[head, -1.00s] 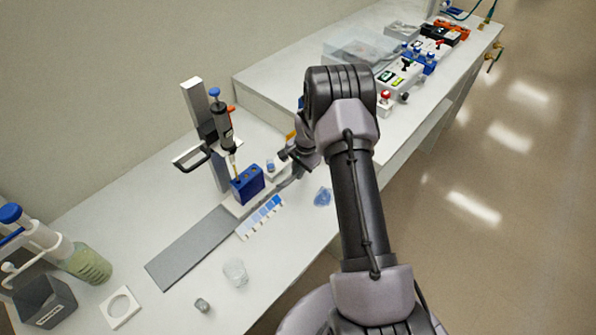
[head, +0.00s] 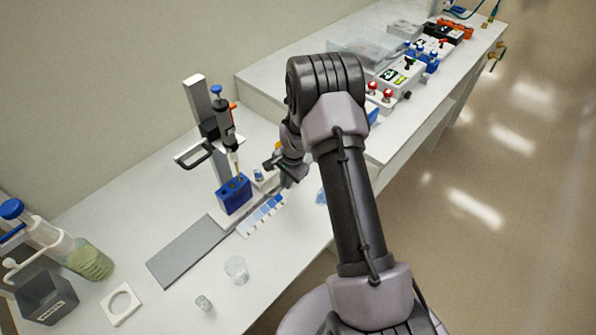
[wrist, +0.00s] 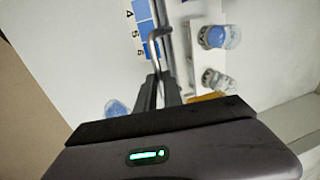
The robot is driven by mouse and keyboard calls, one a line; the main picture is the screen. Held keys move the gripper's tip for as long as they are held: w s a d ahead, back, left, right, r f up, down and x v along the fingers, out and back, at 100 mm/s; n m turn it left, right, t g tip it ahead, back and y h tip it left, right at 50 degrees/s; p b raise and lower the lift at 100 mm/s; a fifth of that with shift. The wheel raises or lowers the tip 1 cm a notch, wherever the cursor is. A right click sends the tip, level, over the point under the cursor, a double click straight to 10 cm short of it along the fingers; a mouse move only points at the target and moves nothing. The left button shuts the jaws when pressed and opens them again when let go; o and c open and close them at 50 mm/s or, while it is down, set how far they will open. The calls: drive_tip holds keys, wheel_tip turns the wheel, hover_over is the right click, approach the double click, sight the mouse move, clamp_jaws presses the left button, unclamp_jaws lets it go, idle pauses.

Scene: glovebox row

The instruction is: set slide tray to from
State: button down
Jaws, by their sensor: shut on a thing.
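The slide tray (head: 219,217) is a white carriage on a long grey rail (head: 188,248). It carries a blue block (head: 234,194) and small blue-capped vials (head: 259,173). In the wrist view its white edge (wrist: 196,70) shows, with two vials (wrist: 215,37) on it. A thin metal handle (wrist: 154,40) runs between my fingers. My gripper (wrist: 158,86) is shut on this handle; in the head view my wrist stands at the tray's right end and the fingertips are mostly hidden. A numbered blue scale card (head: 262,216) lies along the rail's front side; marks 4 to 6 show in the wrist view.
A pipette (head: 226,128) on a stand hangs with its tip over the blue block. A clear beaker (head: 237,270), a small vial (head: 203,303) and a white ring plate (head: 121,304) stand at the front left. The rail left of the tray is clear.

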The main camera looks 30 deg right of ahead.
drive_tip(key=a, duration=0.2)
drive_tip(key=s+a, duration=0.1)
drive_tip(key=a, duration=0.1)
drive_tip(key=s+a, duration=0.1)
drive_tip(key=a, duration=0.1)
drive_tip(key=shift+s+a, duration=0.2)
drive_tip(key=shift+a, duration=0.2)
drive_tip(key=c, duration=1.5)
unclamp_jaws()
drive_tip(key=s+r+p, duration=0.1)
drive_tip(key=r, duration=0.4)
drive_tip(key=s+r+p, duration=0.1)
drive_tip(key=r+p, duration=0.1)
drive_tip(key=r, duration=0.4)
drive_tip(key=s+d+r+p, duration=0.1)
drive_tip(key=r, duration=0.5)
drive_tip(key=shift+d+r+p, duration=0.1)
drive_tip(key=shift+p, duration=0.3)
